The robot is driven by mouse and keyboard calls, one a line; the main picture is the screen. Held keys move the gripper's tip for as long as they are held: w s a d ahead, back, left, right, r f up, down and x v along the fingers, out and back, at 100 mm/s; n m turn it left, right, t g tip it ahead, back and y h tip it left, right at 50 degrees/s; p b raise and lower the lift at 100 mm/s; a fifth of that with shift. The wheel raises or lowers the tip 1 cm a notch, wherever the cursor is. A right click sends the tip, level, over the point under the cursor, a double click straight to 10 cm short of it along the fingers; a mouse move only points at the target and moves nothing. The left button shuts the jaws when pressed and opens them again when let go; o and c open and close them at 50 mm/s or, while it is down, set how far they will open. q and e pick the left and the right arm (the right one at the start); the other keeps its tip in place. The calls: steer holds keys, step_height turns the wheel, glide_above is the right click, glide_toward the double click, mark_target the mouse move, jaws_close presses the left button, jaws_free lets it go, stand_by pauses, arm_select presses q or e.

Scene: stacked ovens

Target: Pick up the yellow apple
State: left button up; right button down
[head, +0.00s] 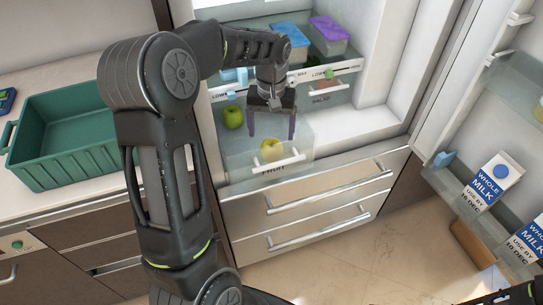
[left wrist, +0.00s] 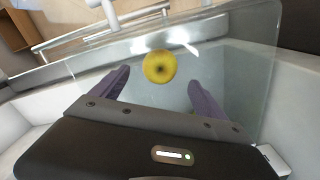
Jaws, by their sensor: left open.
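The yellow apple (head: 271,149) lies in the clear fruit drawer (head: 236,165), which is pulled out of the fridge. In the left wrist view the apple (left wrist: 160,66) shows just beyond and between my fingertips. My left gripper (head: 271,137) points down over the drawer with its two fingers apart, and nothing is between them. The fingers also show in the left wrist view (left wrist: 158,82). A green apple (head: 233,117) lies farther back at the left of the drawer. My right gripper is not in view; only a dark part of mine shows at the bottom right corner.
A green crate (head: 62,165) stands on the counter at left. The open fridge door at right holds milk cartons (head: 496,172). The drawer's front wall and handle (head: 282,163) stand close to the apple. Blue (head: 290,36) and purple (head: 329,29) packs are on the shelf above.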

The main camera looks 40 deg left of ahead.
arm_select(q)
steer(key=shift+f, duration=0.1)
steer(key=shift+f, duration=1.25)
step_height(320, 180, down, 5)
steer(key=shift+f+p, duration=0.1)
steer(key=shift+p, duration=0.3)
steer(key=shift+c, duration=0.3)
steer(key=c, duration=1.5)
